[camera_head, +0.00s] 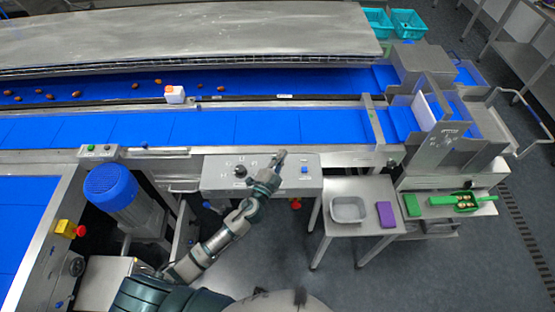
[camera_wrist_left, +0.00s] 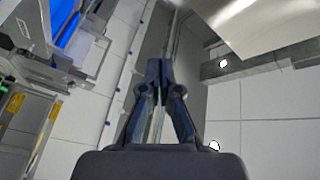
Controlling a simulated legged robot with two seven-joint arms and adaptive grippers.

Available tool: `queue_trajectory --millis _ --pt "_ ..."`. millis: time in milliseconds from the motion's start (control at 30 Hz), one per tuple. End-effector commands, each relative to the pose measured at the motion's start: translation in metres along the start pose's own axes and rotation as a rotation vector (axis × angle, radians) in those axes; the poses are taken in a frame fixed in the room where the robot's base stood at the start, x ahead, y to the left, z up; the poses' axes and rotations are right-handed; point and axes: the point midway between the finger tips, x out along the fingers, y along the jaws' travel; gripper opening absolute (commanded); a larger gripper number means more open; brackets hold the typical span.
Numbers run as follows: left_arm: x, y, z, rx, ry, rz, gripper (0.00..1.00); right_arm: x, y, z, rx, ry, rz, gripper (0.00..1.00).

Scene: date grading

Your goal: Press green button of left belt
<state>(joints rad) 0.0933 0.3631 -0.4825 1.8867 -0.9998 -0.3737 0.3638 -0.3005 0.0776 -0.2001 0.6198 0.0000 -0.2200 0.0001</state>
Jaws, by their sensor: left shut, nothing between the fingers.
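My left gripper (camera_head: 279,156) is shut and empty. It is over the grey control panel (camera_head: 215,170) in the middle, well to the right of the green button. The wrist view shows its closed fingers (camera_wrist_left: 157,72) with nothing between them. The green button cannot be made out in the wrist view. My right gripper is not in view.
A blue motor (camera_head: 110,187) stands between the left belt and my arm. A yellow-and-red stop button (camera_head: 69,228) is on the left belt's frame. A side table (camera_head: 345,188) with a grey tray (camera_head: 348,210) and purple block (camera_head: 385,214) stands right. Dates lie on the far belt.

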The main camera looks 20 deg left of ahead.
Motion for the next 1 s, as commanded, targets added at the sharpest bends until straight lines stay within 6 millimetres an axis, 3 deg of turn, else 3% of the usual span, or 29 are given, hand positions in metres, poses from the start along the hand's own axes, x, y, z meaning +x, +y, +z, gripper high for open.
queue_trajectory --millis 133,233,267,367,500,600,800,1000 --pt "0.038 0.006 -0.061 0.332 0.358 0.082 0.0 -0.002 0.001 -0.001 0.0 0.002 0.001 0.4" --pt "0.051 0.03 -0.07 0.61 0.55 0.233 0.0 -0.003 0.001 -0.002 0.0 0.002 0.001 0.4" --pt "0.055 0.037 -0.066 0.697 0.59 0.29 0.0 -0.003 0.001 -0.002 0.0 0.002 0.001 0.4" --pt "0.066 0.05 -0.027 0.981 0.648 0.508 0.0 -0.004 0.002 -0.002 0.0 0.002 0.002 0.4" --pt "0.075 0.043 0.032 1.219 0.601 0.731 0.0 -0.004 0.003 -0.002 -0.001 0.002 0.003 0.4" --pt "0.079 0.03 0.062 1.317 0.549 0.832 0.0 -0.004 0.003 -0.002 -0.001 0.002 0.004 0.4" --pt "0.082 0.013 0.092 1.403 0.483 0.928 0.0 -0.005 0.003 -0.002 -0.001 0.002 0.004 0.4" --pt "0.082 0.011 0.096 1.415 0.472 0.942 0.0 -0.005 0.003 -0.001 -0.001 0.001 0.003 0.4"
